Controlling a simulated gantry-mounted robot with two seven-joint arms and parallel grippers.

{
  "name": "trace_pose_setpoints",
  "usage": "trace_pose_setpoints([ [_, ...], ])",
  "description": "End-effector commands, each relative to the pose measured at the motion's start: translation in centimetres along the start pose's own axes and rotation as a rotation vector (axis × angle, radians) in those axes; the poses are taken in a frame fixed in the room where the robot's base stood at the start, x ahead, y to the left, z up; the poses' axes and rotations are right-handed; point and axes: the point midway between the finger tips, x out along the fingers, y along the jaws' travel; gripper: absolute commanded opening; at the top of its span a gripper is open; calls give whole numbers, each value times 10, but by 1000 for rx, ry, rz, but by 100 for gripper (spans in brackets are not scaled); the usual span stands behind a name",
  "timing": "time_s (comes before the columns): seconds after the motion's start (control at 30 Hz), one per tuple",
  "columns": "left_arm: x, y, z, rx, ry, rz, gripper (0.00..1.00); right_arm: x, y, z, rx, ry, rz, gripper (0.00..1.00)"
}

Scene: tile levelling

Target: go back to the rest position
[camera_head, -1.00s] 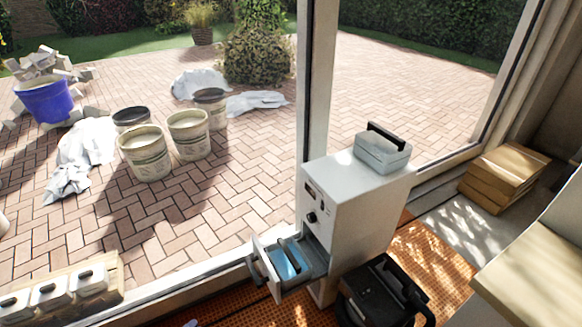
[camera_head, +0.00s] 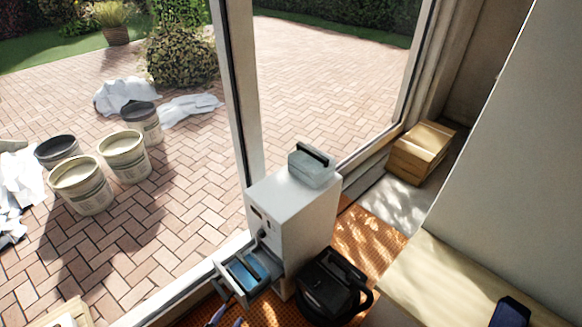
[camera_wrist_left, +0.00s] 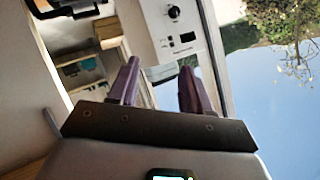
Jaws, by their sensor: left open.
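My left gripper (camera_head: 224,318) shows only as dark purple fingertips at the bottom edge of the head view. In the left wrist view its two purple fingers (camera_wrist_left: 160,68) stand apart with nothing between them. The fingertips are below and left of the open drawer (camera_head: 246,276) of a white cabinet (camera_head: 300,225). The drawer holds something blue. A grey block with a black handle (camera_head: 312,168) sits on top of the cabinet. In the left wrist view the cabinet front (camera_wrist_left: 172,35) with its black knob appears beyond the fingers, upside down. My right gripper is not seen.
A black case (camera_head: 332,285) stands on the orange floor mat (camera_head: 368,232) beside the cabinet. A pale wooden worktop (camera_head: 440,285) with a dark blue object (camera_head: 508,312) is at lower right. Wooden boxes (camera_head: 420,152) stand behind. Several buckets (camera_head: 82,188) are outside on the paving.

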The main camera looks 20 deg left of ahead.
Motion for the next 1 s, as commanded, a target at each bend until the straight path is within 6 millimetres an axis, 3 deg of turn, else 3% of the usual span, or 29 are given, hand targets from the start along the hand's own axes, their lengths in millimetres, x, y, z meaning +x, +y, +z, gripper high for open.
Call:
trace_pose_setpoints([
  [0.03,-14,-4,-26,-55,-41,43,49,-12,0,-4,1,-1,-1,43],
  [0.1,-31,-4,-46,-118,-114,108,49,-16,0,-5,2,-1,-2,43],
  [0.23,-62,-1,-65,-198,-261,209,49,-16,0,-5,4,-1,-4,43],
  [0.47,-115,6,-60,-258,-535,311,49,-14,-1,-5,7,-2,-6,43],
  [0.6,-143,16,-33,-295,-752,338,49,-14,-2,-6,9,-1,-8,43],
  [1.0,-194,-40,-126,-317,-763,331,49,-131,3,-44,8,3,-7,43],
])
